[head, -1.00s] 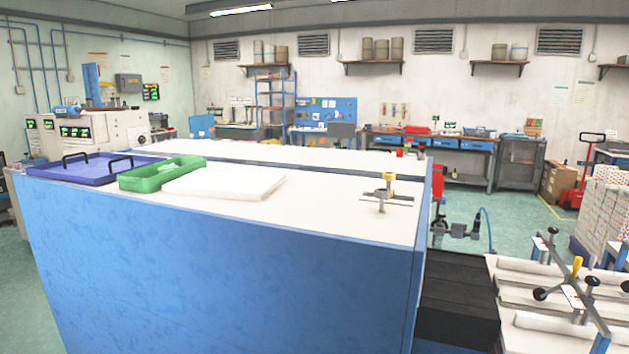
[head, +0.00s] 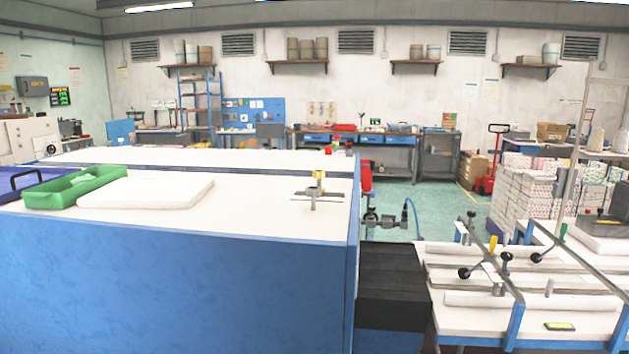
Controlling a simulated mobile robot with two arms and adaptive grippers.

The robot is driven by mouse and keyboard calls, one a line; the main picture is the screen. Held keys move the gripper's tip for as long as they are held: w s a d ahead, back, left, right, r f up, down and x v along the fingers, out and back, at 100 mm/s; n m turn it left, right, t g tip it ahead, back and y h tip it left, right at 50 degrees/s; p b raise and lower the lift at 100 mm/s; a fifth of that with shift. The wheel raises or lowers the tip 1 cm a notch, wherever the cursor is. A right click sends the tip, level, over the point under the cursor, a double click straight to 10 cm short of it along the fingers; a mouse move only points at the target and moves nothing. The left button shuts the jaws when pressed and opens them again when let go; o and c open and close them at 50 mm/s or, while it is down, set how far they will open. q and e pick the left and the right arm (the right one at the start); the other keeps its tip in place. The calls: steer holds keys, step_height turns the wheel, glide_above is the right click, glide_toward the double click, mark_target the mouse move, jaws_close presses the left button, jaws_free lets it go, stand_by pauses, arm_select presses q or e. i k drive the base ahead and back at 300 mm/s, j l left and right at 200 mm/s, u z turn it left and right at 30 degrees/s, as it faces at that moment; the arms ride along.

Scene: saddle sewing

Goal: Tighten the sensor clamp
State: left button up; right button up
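A small metal clamp-like fixture with a yellow top (head: 318,188) stands on the white top of the large blue cabinet, near its right end. On the right, a grey rail (head: 497,268) crosses a white table and carries black knobs (head: 465,273) and a small yellow piece (head: 493,243). I cannot tell which of these is the sensor clamp, or whether any knob is tight. Neither of my grippers is in view.
The blue cabinet (head: 180,290) fills the left foreground. A green tray (head: 75,187) and a white slab (head: 150,190) lie on it. A black block (head: 395,285) sits between cabinet and table. A second rail (head: 575,255) stands farther right. Green floor (head: 450,205) is open behind.

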mark_target(312, 191)
steer(key=l+z, duration=0.4)
steer(key=l, duration=0.15)
steer(key=i+l+z, duration=0.1)
steer(key=l+z, duration=0.35)
steer(key=l, duration=0.1)
